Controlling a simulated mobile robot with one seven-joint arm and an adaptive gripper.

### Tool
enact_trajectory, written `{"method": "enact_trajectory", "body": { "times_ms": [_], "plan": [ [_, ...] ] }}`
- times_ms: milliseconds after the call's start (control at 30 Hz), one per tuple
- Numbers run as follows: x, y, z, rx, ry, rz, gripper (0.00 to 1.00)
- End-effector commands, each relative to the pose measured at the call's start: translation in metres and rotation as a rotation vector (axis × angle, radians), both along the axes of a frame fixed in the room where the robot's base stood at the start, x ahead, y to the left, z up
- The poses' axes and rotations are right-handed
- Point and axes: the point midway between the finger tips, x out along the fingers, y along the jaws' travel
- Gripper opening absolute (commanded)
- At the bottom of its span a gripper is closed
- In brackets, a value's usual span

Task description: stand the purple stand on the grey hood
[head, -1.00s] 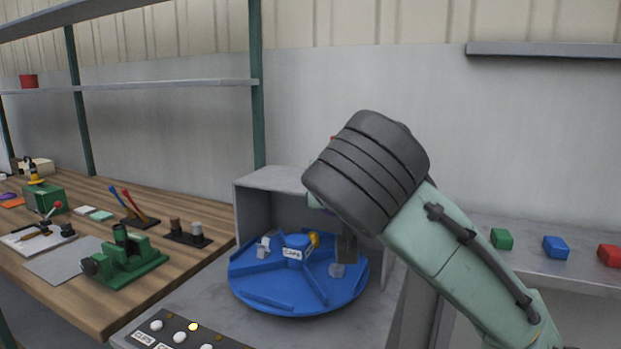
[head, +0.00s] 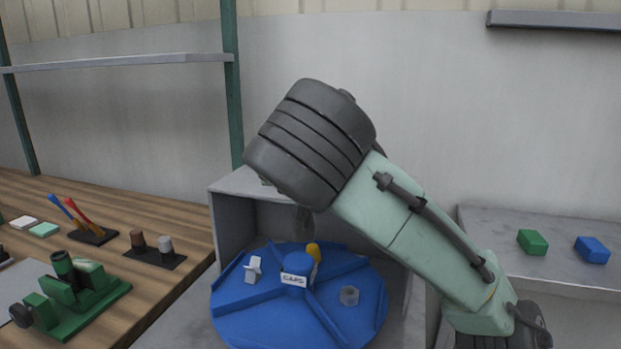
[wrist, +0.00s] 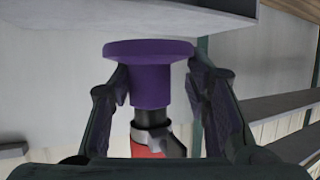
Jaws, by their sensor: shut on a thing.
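My gripper (wrist: 153,88) is shut on the purple stand (wrist: 150,72), with a finger on either side of its body. The wrist view looks upside down, so the stand's wide flange faces the grey hood (wrist: 130,17), which fills the top of that view. The flange is close to the hood; I cannot tell whether they touch. A black and red piece (wrist: 150,138) lies in line with the stand's other end; I cannot tell whether it is joined to it. In the head view the hood (head: 232,188) is a grey box, and my wrist hides the gripper and stand.
A wooden bench (head: 180,218) with a green vise (head: 75,290) is at left. A grey shelf (head: 560,268) with green and blue blocks is at right.

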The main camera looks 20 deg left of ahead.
Motion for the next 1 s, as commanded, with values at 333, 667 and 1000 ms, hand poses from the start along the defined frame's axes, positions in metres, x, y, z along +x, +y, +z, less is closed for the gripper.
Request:
{"method": "enact_trajectory", "body": {
  "times_ms": [333,667,1000],
  "plan": [
    [0.051,-0.011,-0.006,0.006,0.009,0.004,0.11],
    [0.126,-0.033,-0.011,0.000,0.003,-0.004,0.11],
    [0.149,-0.038,-0.014,0.000,0.000,-0.001,0.11]
  ]
}}
